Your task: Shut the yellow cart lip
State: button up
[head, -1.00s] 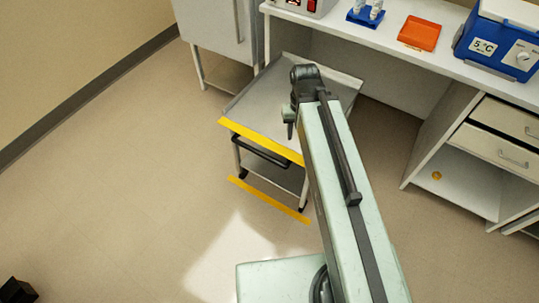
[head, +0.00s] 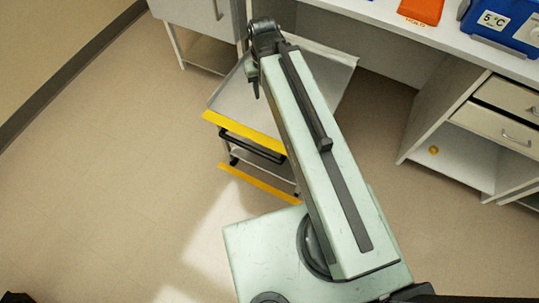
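The grey cart (head: 325,72) stands below the counter, with a flat top tray and a lower shelf. Its yellow lip (head: 240,131) runs along the tray's near edge, above a dark handle bar (head: 252,147). I cannot tell the lip's exact angle; its right end meets the outline of my arm. My gripper (head: 256,90) is at the far end of my pale green arm and appears over the cart tray, beyond the lip. Only a small dark tip shows pointing down, so its opening is unclear. My arm hides the tray's middle and right front.
A white cabinet (head: 196,18) stands behind left. Drawers (head: 495,117) stand right. Floor at left is clear.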

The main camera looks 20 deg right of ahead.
aim_at(227, 124)
jog(key=z, duration=0.05)
jog(key=k, duration=0.9)
jog(key=u, duration=0.15)
jog(key=i, duration=0.9)
jog(key=z, duration=0.05)
jog(key=k, duration=0.5)
jog(key=u, duration=1.45)
jog(key=i, duration=0.25)
jog(key=u, duration=0.65)
